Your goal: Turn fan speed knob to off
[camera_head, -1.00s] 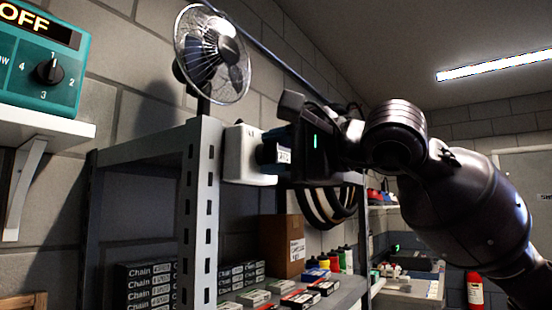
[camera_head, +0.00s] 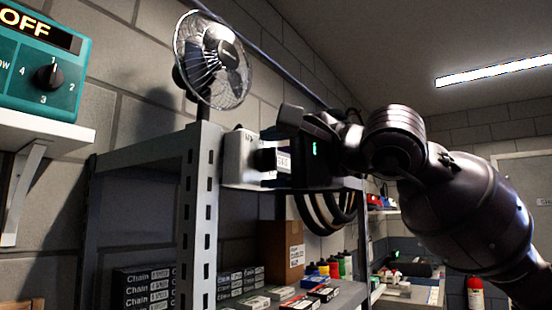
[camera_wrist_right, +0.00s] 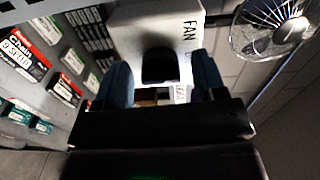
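A white box (camera_head: 238,157) marked FAN is fixed to the shelf post, below a metal fan (camera_head: 213,60). The box also shows in the right wrist view (camera_wrist_right: 155,25), with a dark knob (camera_wrist_right: 159,66) on its face. My right gripper (camera_head: 267,159) is at the box's face. In the right wrist view my right gripper (camera_wrist_right: 160,84) has its two blue fingers apart, one on each side of the knob. They do not appear to press on it. The knob's pointer and setting cannot be read. My left gripper is not in view.
A teal unit (camera_head: 30,75) with an OFF display and its own black dial stands on a white wall shelf (camera_head: 45,132) at left. Chain boxes (camera_head: 140,290), a cardboard box (camera_head: 280,248) and bottles (camera_head: 330,267) fill the metal rack (camera_head: 205,215) below my arm.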

